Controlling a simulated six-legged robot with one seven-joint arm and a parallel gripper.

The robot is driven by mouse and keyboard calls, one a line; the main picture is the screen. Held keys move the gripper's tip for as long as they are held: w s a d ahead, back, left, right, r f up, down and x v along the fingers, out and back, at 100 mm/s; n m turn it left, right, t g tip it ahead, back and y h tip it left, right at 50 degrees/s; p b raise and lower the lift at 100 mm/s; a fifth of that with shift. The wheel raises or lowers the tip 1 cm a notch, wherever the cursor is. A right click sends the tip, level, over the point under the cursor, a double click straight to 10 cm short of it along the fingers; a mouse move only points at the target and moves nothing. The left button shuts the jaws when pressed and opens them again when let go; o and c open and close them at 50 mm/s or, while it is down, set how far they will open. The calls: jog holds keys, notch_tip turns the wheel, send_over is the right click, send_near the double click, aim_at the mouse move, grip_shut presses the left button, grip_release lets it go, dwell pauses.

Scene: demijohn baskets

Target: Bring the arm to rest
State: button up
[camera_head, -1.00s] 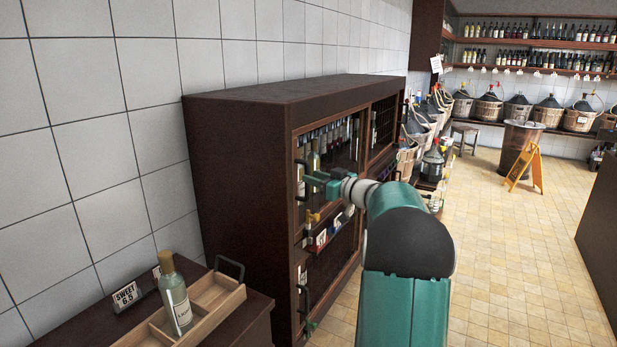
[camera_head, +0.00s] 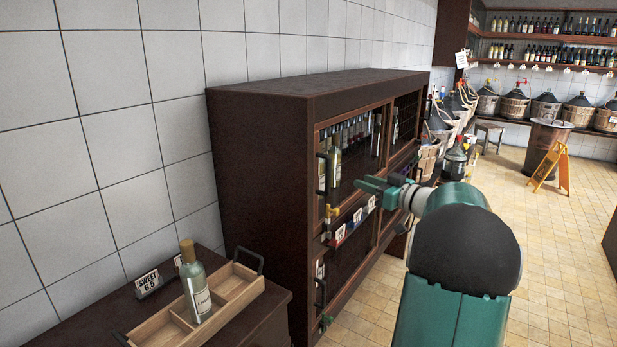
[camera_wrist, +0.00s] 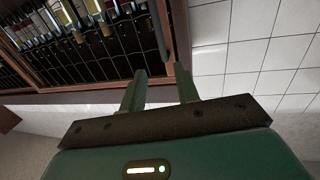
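My arm (camera_head: 453,235) reaches forward, teal with a black joint cover, in the head view. My gripper (camera_head: 362,186) is at its far end, in front of the dark wooden cabinet (camera_head: 260,170). In the wrist view its two green fingers (camera_wrist: 160,84) stand apart, with nothing seen held between them. The cabinet's front, with bottles behind a grid, shows past the fingers there. A dark bar, perhaps a handle (camera_wrist: 162,28), lies beyond the fingertips; I cannot tell whether they touch it.
A bottle (camera_head: 197,291) stands upright in a wooden tray (camera_head: 247,284) on a low dark counter at left, by a "SWEET 6.5" sign (camera_head: 148,282). Demijohn baskets (camera_head: 513,106) line the back. An orange folding sign (camera_head: 551,167) stands by a barrel. Tiled floor (camera_head: 540,250) at right is open.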

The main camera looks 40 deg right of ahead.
jog(key=a+f+g+y, duration=0.3)
jog(key=a+g, duration=0.5)
jog(key=a, duration=2.2)
jog(key=s+a+f+g+h, duration=0.2)
jog(key=s+a+f, duration=0.1)
jog(key=s+a, duration=0.4)
jog(key=s+a+f+m+g+h, duration=0.1)
jog(key=s+a+f+g+h, duration=0.1)
jog(key=s+a, duration=0.6)
jog(key=s+f+h, duration=0.1)
jog(key=s+f, duration=0.1)
jog(key=s, duration=0.4)
jog(key=shift+a+m+h, duration=0.3)
